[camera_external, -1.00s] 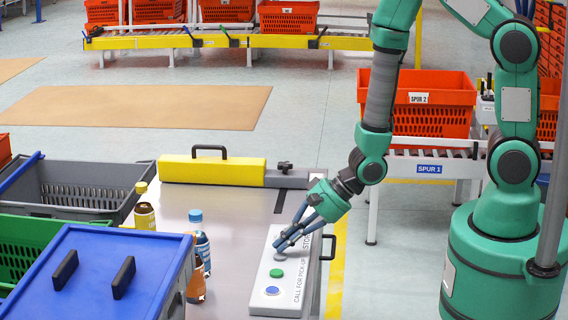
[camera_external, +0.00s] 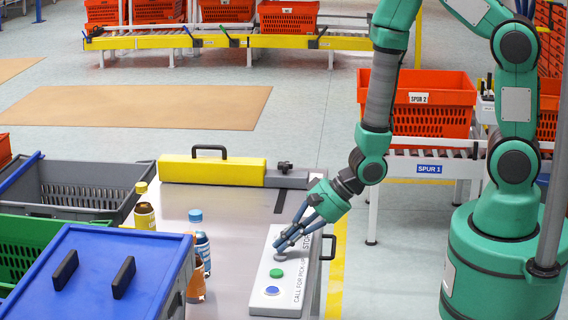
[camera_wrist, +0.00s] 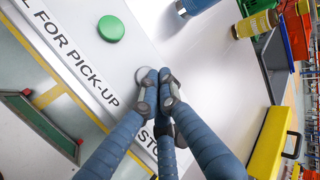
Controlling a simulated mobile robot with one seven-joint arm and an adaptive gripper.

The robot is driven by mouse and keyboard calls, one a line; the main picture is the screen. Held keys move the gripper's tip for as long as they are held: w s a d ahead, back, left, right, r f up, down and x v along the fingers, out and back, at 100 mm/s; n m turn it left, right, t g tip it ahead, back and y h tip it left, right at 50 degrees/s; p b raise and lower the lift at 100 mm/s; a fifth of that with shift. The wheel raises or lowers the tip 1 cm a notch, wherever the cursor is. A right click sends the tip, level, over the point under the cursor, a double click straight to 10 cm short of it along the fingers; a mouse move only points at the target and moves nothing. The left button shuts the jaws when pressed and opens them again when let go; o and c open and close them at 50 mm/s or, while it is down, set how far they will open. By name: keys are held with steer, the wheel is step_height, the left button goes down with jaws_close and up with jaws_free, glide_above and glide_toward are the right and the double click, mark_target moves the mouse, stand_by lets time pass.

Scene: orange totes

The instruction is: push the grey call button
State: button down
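The grey call button (camera_external: 279,257) is a small round cap at the far end of a white button panel (camera_external: 262,296), near the word STOP. It also shows in the wrist view (camera_wrist: 141,75), partly covered by my fingertips. My gripper (camera_external: 280,245) points down at it from the upper right. In the wrist view my gripper (camera_wrist: 158,76) has its blue fingers drawn together at the tips, with nothing seen between them. The tips overlap the edge of the button there; I cannot tell whether they touch it.
A green button (camera_external: 277,273) and a blue button (camera_external: 272,291) sit nearer on the same panel. Several bottles (camera_external: 145,212) stand to the left, beside a blue-lidded tote (camera_external: 105,275). A yellow case (camera_external: 212,170) lies at the table's back. The table between is clear.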

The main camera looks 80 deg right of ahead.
mark_target(284, 253)
steer(key=shift+f, duration=0.2)
steer(key=shift+f, duration=0.2)
steer(key=shift+r, duration=0.1)
stand_by(0.4)
steer(key=shift+r+p, duration=0.3)
steer(key=shift+p, duration=0.2)
steer(key=shift+r+p, duration=2.8)
steer(key=shift+r, duration=0.25)
